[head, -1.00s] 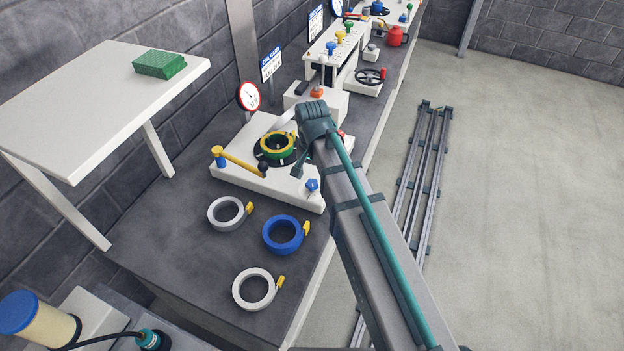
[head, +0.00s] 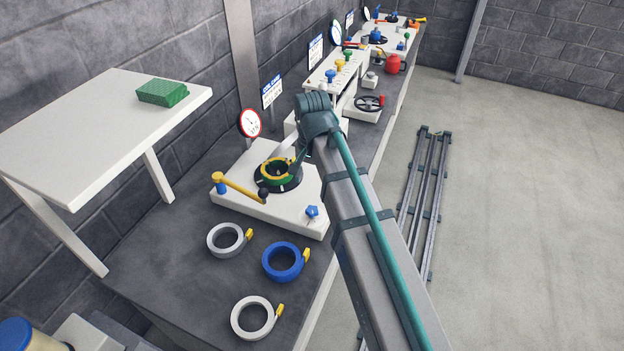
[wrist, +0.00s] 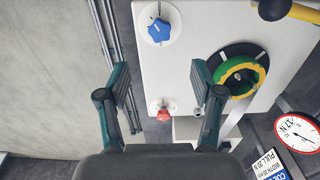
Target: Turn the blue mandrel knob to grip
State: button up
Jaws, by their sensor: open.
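The blue mandrel knob (head: 312,212) sits at the near right corner of the white coil stand (head: 228,188). In the wrist view the lobed blue knob (wrist: 159,30) shows on a white round plate at the top, beyond my fingertips. My gripper (wrist: 160,80) is open and empty, its two dark green fingers spread apart, with the knob above the gap in the picture. In the head view my arm hides most of the gripper. A green and yellow coil (wrist: 239,76) sits on the black mandrel to the right of the right finger.
A red button (wrist: 163,112) shows between the fingers. A yellow lever (head: 240,188) spans the stand's left side. A grey ring (head: 212,250), a blue ring (head: 270,272) and a white ring (head: 236,328) lie on the bench in front. A round gauge (head: 250,123) stands behind.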

aim_at(312, 209)
jog(key=shift+f, duration=0.1)
jog(key=shift+f+n+b, duration=0.3)
jog(key=shift+f+n, duration=1.7)
jog(key=shift+n, duration=2)
jog(key=shift+f+n+b, duration=0.35)
jog(key=shift+f+n, duration=1.6)
jog(key=shift+n, duration=2.05)
jog(key=shift+f+n+b, duration=0.3)
jog(key=shift+f+n, duration=1.7)
jog(key=shift+n, duration=2)
jog(key=c, duration=1.1)
jog(key=shift+c, duration=0.2)
